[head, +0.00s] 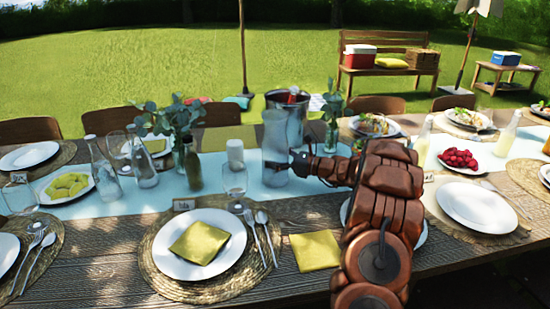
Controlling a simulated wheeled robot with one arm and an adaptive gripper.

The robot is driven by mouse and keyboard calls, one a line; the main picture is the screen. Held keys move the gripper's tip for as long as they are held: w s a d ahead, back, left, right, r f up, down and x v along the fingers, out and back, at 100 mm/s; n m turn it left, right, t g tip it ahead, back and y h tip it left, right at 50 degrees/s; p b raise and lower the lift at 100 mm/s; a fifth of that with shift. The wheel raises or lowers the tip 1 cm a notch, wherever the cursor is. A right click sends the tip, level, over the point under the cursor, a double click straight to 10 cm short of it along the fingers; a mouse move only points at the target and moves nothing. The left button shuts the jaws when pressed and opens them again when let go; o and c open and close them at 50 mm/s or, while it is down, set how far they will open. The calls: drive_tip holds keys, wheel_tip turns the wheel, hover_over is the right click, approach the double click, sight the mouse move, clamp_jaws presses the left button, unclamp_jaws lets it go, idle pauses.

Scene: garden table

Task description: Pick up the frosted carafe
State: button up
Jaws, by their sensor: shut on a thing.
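The frosted carafe (275,143) stands upright over the pale blue runner, in the middle of the table. My gripper (292,163) reaches in from the right and is shut on the lower body of the carafe. The far finger is hidden behind or beside the carafe. I cannot tell whether the base of the carafe touches the runner.
A metal ice bucket (294,112) stands close behind the carafe. A stemmed glass (234,178), a white cup (235,153) and a dark green bottle (193,166) stand to its left. A plate with a yellow napkin (201,236) lies in front.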

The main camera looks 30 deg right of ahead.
drive_tip(key=shift+r, duration=0.2)
drive_tip(key=shift+r, duration=1.7)
approach(275, 147)
drive_tip(key=s+a, duration=0.4)
drive_tip(key=shift+a+f, duration=0.3)
drive_tip(key=shift+f, duration=0.15)
